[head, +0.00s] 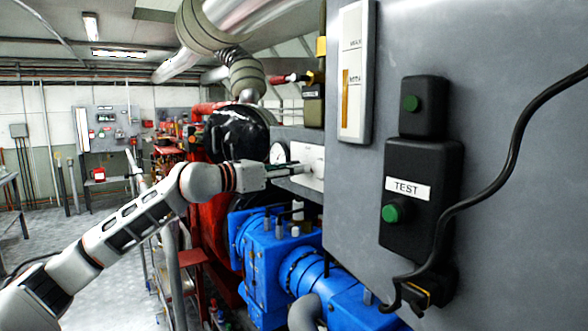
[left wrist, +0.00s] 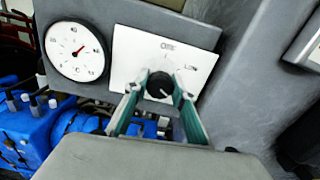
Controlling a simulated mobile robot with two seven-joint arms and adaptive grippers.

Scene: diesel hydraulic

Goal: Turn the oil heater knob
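The oil heater knob (left wrist: 159,85) is a small round black knob on a white plate (left wrist: 125,60) with printed labels, partly readable in the left wrist view. In the head view the plate (head: 313,160) shows, but the gripper hides the knob. My left gripper (left wrist: 160,78) reaches the plate, with one green-edged finger on each side of the knob. The fingers are apart, and a narrow gap seems to show beside the knob; contact is not clear. In the head view the left gripper (head: 297,169) points right at the plate. My right gripper is not in view.
A round gauge (left wrist: 76,51) sits left of the plate. Blue pump parts (head: 270,255) lie below. A grey cabinet (head: 490,150) at the right carries a black TEST box (head: 420,215) with a green button and a hanging black cable (head: 500,165).

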